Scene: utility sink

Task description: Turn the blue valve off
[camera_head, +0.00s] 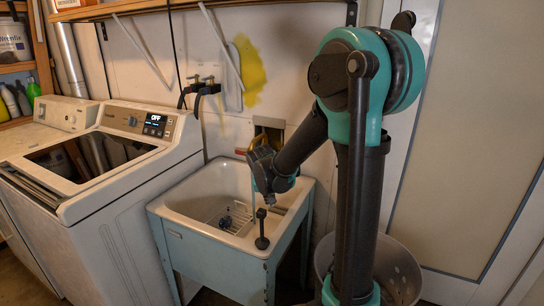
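My gripper (271,199) hangs over the right part of the white sink basin (187,197), pointing down at the end of my arm. Its fingers are small and dark here, and I cannot tell whether they are open or shut. A small dark-blue object (225,222) sits low in the basin by a wire rack, left of and below my gripper; I cannot tell whether it is the blue valve. Two small wall taps (201,80) with dark hoses are on the wall behind the sink; their handle colours are unclear.
A dark upright post with a round base (262,241) stands at the sink's front rim, close to my gripper. A washing machine (110,165) stands against the sink's left side. Shelves are at far left.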

